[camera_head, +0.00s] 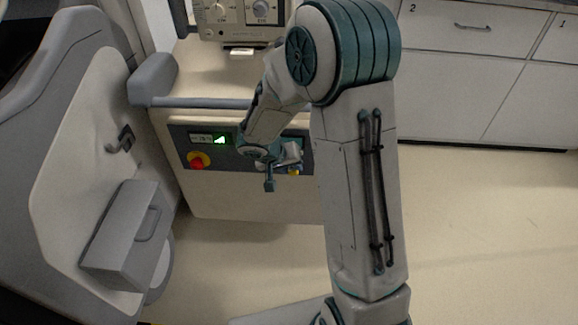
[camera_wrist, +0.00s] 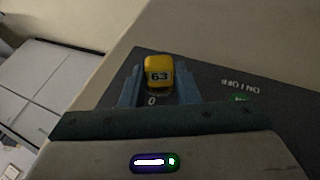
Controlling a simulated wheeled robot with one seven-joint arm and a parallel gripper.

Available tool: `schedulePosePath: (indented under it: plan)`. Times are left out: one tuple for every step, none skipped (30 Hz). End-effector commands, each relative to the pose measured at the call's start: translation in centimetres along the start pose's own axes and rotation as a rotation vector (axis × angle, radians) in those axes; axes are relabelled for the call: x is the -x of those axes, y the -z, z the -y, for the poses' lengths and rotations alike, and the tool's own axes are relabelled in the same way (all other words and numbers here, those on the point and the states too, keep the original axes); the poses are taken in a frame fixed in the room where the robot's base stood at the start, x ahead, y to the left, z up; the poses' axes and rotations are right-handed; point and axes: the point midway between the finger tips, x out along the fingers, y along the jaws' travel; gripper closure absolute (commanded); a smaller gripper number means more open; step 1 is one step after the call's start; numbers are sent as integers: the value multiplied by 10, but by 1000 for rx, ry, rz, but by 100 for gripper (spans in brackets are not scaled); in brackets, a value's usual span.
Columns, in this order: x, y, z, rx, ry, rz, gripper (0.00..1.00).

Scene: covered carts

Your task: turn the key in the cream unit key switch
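The cream unit (camera_head: 250,195) stands left of my arm in the head view, with a dark control panel (camera_head: 178,133) across its upper front. In the wrist view, the yellow key head (camera_wrist: 158,74), marked 63, stands at the panel (camera_wrist: 215,85) with a "0" mark beside it. My gripper (camera_wrist: 158,80) has its two blue fingers on either side of the key head. Narrow gaps seem to show on both sides, so the gripper looks open around it. In the head view, my gripper (camera_head: 283,165) is at the panel's right part and hides much of the key switch.
A red knob on a yellow base (camera_head: 198,161) and a lit green display (camera_head: 220,140) sit on the panel's left. A blue-grey rail (camera_head: 205,103) runs above it. A grey machine with a handled box (camera_head: 125,235) stands at left. The floor at right is clear.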

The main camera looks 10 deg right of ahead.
Motion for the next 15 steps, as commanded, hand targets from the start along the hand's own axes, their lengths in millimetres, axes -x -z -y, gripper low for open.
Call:
schedulePosePath:
  plan:
    - [0,0,0,0,0,0,87]
    - [0,0,0,0,0,0,95]
    - [0,0,0,0,0,0,95]
    - [0,0,0,0,0,0,96]
    - [0,0,0,0,0,0,83]
    - [0,0,0,0,0,0,94]
    - [0,0,0,0,0,0,98]
    - [0,0,0,0,0,0,98]
    - [0,0,0,0,-1,0,98]
    - [0,0,0,2,-4,0,98]
    - [-1,0,1,5,-11,0,98]
    - [-2,-1,2,12,-26,-1,98]
    - [-3,-1,3,19,-42,0,98]
    - [-3,-1,5,28,-60,-1,98]
    - [-3,-1,6,40,-88,-1,98]
